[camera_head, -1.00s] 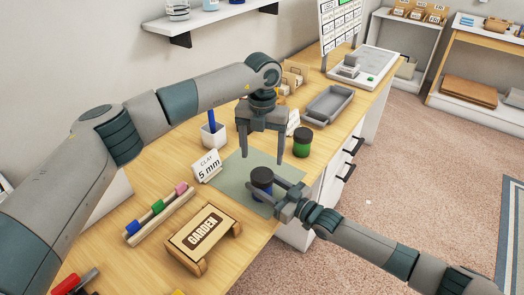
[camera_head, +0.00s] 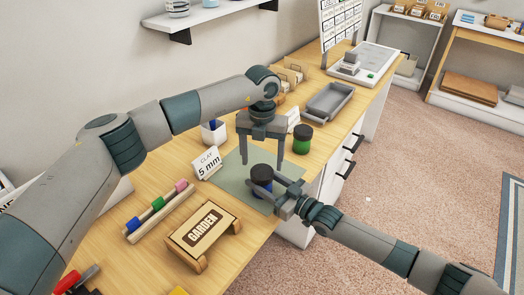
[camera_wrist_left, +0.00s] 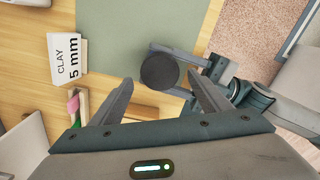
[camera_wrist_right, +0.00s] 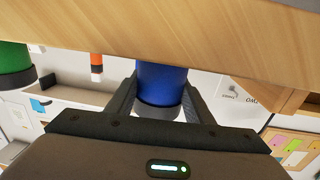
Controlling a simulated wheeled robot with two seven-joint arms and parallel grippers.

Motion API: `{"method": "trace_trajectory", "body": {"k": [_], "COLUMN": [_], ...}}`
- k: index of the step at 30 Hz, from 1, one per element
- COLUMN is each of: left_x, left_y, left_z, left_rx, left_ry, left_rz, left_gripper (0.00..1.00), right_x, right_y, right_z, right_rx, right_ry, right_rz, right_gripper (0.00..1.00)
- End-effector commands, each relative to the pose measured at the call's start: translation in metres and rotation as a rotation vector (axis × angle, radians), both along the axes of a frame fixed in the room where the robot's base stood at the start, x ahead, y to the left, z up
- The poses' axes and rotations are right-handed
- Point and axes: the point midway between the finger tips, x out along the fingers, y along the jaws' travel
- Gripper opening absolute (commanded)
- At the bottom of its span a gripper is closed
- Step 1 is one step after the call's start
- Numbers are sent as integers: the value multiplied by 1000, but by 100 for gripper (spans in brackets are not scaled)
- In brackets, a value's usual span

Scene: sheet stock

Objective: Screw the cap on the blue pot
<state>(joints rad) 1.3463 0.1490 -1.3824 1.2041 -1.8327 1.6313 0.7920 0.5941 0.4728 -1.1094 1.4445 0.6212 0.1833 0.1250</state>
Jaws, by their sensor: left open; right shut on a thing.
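The blue pot (camera_head: 263,190) stands upright on the grey-green mat (camera_head: 233,178), a dark round cap (camera_head: 261,173) on its top. I cannot tell how tightly the cap sits. My right gripper (camera_head: 263,189) is shut around the pot's body from the right; its wrist view shows the blue body (camera_wrist_right: 162,82) between the fingers and the dark cap edge (camera_wrist_right: 159,111). My left gripper (camera_head: 262,163) points down, open and empty, above the cap. In the left wrist view the cap (camera_wrist_left: 160,71) lies between the open fingertips, with gaps on both sides.
A green pot with a dark cap (camera_head: 302,139) stands close behind on the right. A "CLAY 5 mm" card (camera_head: 207,163), a marker rack (camera_head: 160,212) and a "GARDEN" sign (camera_head: 204,234) are on the left and front. A grey tray (camera_head: 330,101) lies farther back.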

Motion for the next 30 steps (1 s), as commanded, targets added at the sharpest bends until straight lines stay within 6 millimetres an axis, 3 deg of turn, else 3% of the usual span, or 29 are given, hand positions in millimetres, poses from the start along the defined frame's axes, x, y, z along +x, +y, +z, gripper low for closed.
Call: {"method": "trace_trajectory", "body": {"k": [9,21,27,30], "left_x": [0,0,0,0], "left_y": [0,0,0,1], "left_z": [-35,-41,-41,-41], "left_rx": [1,1,1,1], "left_ry": [2,0,0,0], "left_rz": [-1,-1,-1,-1], "left_gripper": [70,70,27,27], "right_x": [0,0,0,0], "right_y": [0,0,0,0], "right_z": [0,0,0,0], "right_rx": [0,0,0,0], "right_ry": [0,0,0,0], "right_rz": [0,0,0,0], "right_gripper": [0,0,0,0]}}
